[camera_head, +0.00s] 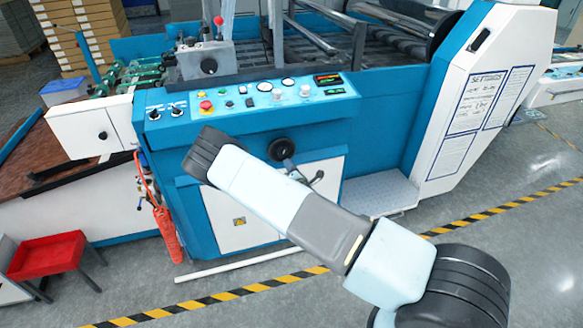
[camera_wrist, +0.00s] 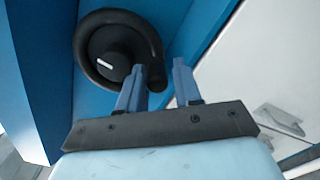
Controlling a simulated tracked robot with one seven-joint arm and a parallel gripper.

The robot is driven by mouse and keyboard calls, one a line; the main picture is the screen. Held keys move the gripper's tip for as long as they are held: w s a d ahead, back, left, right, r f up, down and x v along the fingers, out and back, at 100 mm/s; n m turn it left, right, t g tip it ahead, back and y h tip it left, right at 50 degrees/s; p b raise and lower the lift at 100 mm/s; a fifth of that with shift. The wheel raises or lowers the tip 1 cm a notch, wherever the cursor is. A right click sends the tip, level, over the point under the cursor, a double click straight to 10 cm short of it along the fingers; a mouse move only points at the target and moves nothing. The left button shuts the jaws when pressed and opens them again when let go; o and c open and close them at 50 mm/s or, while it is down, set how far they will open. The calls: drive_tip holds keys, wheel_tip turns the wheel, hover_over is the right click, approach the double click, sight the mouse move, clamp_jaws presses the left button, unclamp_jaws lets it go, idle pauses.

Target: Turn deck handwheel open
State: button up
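The black deck handwheel (camera_head: 281,149) sits on the blue front of the machine, below the control panel, and shows just above my arm in the head view. In the wrist view the handwheel (camera_wrist: 106,42) is large at the upper left, a round rim with a hub bearing a short white mark. The right finger is right of the wheel.
The control panel (camera_head: 250,98) with buttons and gauges is above the wheel. A white cabinet door (camera_head: 243,215) lies below, partly behind my arm. A grey step plate (camera_head: 380,194) is to the right. The striped floor in front is clear.

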drive_tip(key=v, duration=1.3)
drive_tip(key=w+d+r+m+g+h, duration=0.2)
drive_tip(key=d+r+m+g+h, duration=0.1)
drive_tip(key=r+m, duration=0.65)
drive_tip(key=w+d+r+m+g+h, duration=0.2)
drive_tip(key=d+r+m+g+h, duration=0.15)
drive_tip(key=r+m, duration=0.6)
drive_tip(key=s+d+r+m+g+y, duration=0.1)
drive_tip(key=s+d+r+m, duration=0.1)
drive_tip(key=s+r, duration=0.5)
drive_tip(key=s+d+r+m+g+y, duration=0.2)
drive_tip(key=s+d+r+m, duration=0.15)
drive_tip(key=r, duration=0.75)
drive_tip(key=s+d+r+m, duration=0.1)
drive_tip(key=s+r, duration=0.3)
drive_tip(key=s, duration=0.4)
drive_tip(key=s+d+r+m+g+h, duration=0.1)
drive_tip(key=s+r, duration=0.3)
drive_tip(key=s, duration=0.5)
drive_tip(key=s+d+r+m+g, duration=0.1)
drive_tip(key=s+d+r+m, duration=0.1)
drive_tip(key=s+r, duration=0.3)
drive_tip(key=s+d, duration=0.1)
drive_tip(key=s, duration=0.3)
drive_tip(key=shift+s+d, duration=0.2)
drive_tip(key=shift+d, duration=0.15)
